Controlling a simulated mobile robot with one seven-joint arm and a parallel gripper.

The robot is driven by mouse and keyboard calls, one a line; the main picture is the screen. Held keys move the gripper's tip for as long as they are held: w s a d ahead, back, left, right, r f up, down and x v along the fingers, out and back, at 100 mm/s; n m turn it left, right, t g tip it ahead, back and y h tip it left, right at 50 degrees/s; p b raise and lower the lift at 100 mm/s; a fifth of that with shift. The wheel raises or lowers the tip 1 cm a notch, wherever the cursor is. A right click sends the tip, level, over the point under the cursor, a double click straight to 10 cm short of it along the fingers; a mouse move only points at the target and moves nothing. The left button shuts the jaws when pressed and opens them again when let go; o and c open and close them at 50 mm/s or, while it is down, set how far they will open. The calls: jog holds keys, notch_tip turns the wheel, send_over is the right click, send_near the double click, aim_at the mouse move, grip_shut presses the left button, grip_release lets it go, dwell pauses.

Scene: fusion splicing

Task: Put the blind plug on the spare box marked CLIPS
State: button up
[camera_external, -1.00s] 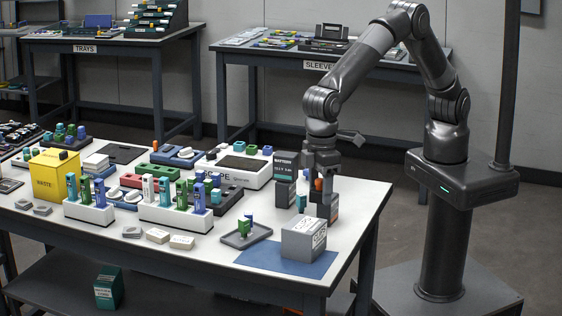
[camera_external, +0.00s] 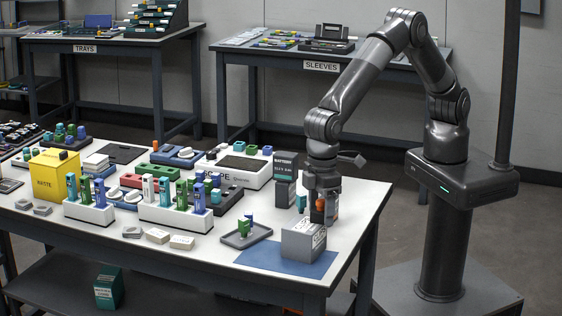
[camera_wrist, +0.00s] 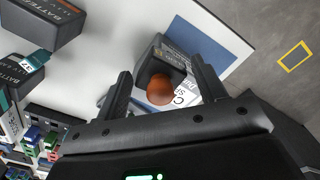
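The blind plug appears to be the orange, rounded piece (camera_external: 320,205) at my gripper (camera_external: 322,211); it also shows in the wrist view (camera_wrist: 160,89) between the two dark fingers. The fingers stand apart around it, and their exact contact with it is hard to see. In the external view my gripper is low at the box's far right corner. In the wrist view the white label (camera_wrist: 187,96) lies just beyond the orange piece, partly covered.
A dark battery box (camera_external: 286,168) stands behind and left of my gripper, with a small teal piece (camera_external: 301,202) close by. A dark tray (camera_external: 246,235) with green and blue pieces lies left of the box. The table's right edge is close.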

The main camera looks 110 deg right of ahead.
aim_at(321, 200)
jog(key=shift+o, duration=0.9)
notch_tip(321, 200, up, 12)
jog(key=shift+f, duration=0.15)
jog(key=s+d+r+t, duration=0.1)
jog(key=s+d+r, duration=0.6)
jog(key=d, duration=0.2)
jog(key=s+d+r+t, duration=0.2)
jog(key=s+d+r, duration=0.6)
jog(key=d, duration=0.2)
jog(key=s+d+f+t, duration=0.1)
jog(key=s+d, duration=0.4)
jog(key=s, duration=0.5)
jog(key=s+d+f+t, duration=0.1)
jog(key=s+d+f, duration=0.2)
jog(key=s, duration=0.8)
jog(key=d, duration=0.2)
jog(key=shift+d+t, duration=0.3)
jog(key=shift+d, duration=0.05)
